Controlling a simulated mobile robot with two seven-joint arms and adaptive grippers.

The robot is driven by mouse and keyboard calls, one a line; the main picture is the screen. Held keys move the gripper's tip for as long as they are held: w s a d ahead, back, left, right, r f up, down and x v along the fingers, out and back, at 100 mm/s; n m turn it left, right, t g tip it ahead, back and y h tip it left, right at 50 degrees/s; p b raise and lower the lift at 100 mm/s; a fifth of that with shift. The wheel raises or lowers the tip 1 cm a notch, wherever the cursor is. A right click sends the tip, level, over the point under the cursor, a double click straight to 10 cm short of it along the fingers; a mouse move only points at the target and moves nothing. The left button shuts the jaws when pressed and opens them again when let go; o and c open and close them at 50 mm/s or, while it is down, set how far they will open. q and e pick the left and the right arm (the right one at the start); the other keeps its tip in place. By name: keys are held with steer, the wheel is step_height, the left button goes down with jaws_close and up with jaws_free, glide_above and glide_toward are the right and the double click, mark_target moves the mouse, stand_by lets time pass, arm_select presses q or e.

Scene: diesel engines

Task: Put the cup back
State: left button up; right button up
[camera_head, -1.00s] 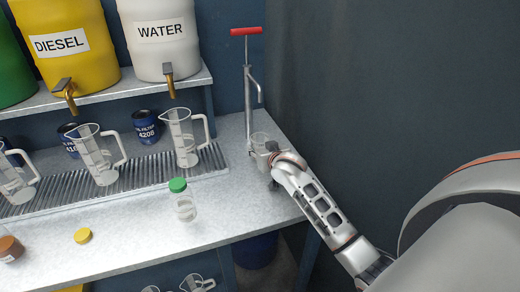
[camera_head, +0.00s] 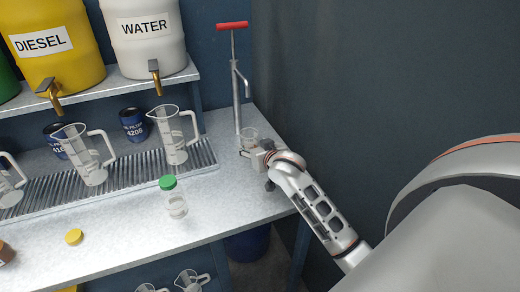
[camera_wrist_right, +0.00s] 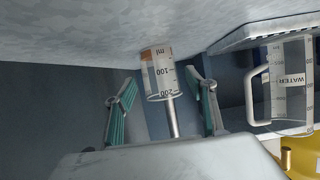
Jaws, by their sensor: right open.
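A small clear cup (camera_head: 249,134) stands on the counter at its right end, near the foot of the hand pump. In the right wrist view, which is upside down, the cup (camera_wrist_right: 160,74) shows millilitre markings. My right gripper (camera_head: 254,152) is at the near side of the cup. In the wrist view my right gripper (camera_wrist_right: 160,88) is open, and the cup appears between its two fingers with a gap on each side. I cannot tell how far the cup reaches into the jaws. My left gripper is in neither view.
The hand pump (camera_head: 236,90) with a red handle rises behind the cup. Measuring jugs (camera_head: 174,135) stand on a ribbed drip tray (camera_head: 204,158) to the left. A dark wall (camera_head: 330,100) bounds the right.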

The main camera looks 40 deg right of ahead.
steer(key=v, duration=0.7)
steer(key=shift+p, duration=0.3)
steer(key=shift+a+f, duration=0.1)
steer(key=shift+f, duration=0.05)
